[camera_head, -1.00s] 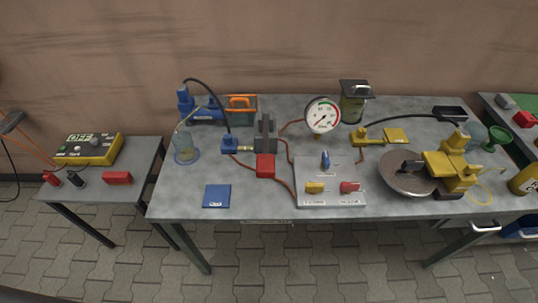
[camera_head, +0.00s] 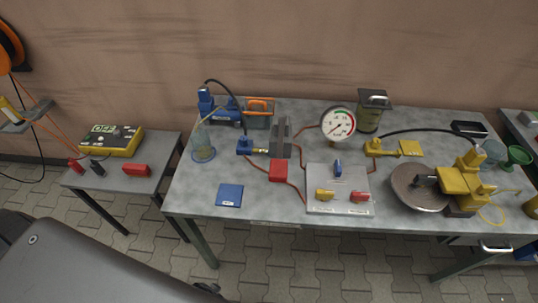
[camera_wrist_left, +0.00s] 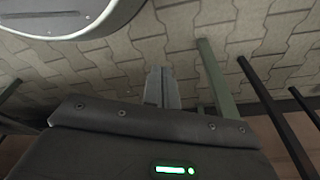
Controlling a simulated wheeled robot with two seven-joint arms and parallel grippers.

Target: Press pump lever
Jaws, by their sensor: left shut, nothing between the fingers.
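I cannot tell for sure which part is the pump lever. A blue pump unit (camera_head: 206,102) with a black hose stands at the back left of the grey bench (camera_head: 270,216). A yellow fitting (camera_head: 375,147) with a flat yellow plate (camera_head: 411,148) lies at the back right, joined to another black hose. My left gripper shows in the left wrist view (camera_wrist_left: 162,88), its fingers together and empty over the paved floor. In the head view my dark left arm fills the lower left, in front of the bench, and its fingers are not seen. My right gripper is not in view.
A round gauge (camera_head: 339,124) stands at the back. A panel (camera_head: 322,206) with blue, yellow and red knobs lies in front of it. A yellow machine (camera_head: 462,181) with a round dish is at the right. A side table (camera_head: 118,182) stands left. The bench's front left is mostly clear.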

